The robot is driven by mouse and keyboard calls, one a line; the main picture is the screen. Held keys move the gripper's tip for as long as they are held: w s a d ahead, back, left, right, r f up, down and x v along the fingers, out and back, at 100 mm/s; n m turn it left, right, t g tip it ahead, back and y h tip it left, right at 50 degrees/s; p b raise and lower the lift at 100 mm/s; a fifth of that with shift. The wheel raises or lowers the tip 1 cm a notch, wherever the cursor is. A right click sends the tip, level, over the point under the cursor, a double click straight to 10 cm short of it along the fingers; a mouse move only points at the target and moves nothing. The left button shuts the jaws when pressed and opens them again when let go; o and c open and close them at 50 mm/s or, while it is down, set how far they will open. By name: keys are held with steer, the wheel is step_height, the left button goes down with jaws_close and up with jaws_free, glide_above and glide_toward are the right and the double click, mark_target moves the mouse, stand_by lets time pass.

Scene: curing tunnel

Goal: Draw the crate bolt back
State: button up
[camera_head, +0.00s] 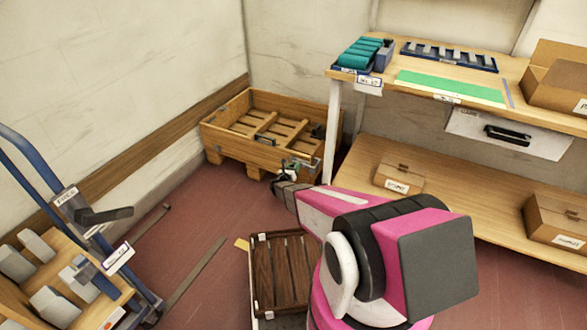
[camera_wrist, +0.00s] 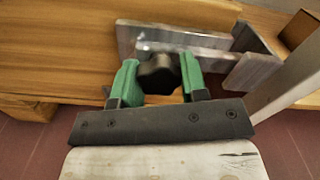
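The wooden crate (camera_head: 213,138) stands in the back corner on feet. At its front right is a grey metal bolt fitting (camera_head: 300,163), also in the wrist view as a bar (camera_wrist: 195,48) between metal brackets (camera_wrist: 255,70). A dark knob (camera_wrist: 158,75) sits on the bolt. My gripper (camera_head: 287,176) reaches to this fitting. In the wrist view its green fingers (camera_wrist: 158,82) stand on both sides of the knob and appear to touch it, with no clear gap. The knob's underside and the far end of the bolt are hidden.
A shelf post (camera_head: 332,130) rises close right of the bolt. The shelf (camera_head: 455,205) holds boxes and trays. A slatted dark crate (camera_head: 283,270) lies on the floor in front. A blue hand truck (camera_head: 75,215) stands left. Red floor between is mostly clear.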

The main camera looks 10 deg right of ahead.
jaws_close()
steer(key=shift+w+a, duration=0.8)
steer(key=shift+a, duration=0.3)
steer(key=shift+w+a, duration=0.8)
steer(key=shift+a, duration=0.3)
steer(key=o, duration=1)
jaws_free()
steer(key=shift+a, duration=0.1)
steer(key=v, duration=1)
steer(key=shift+s+a, duration=0.2)
steer(key=shift+s, duration=0.1)
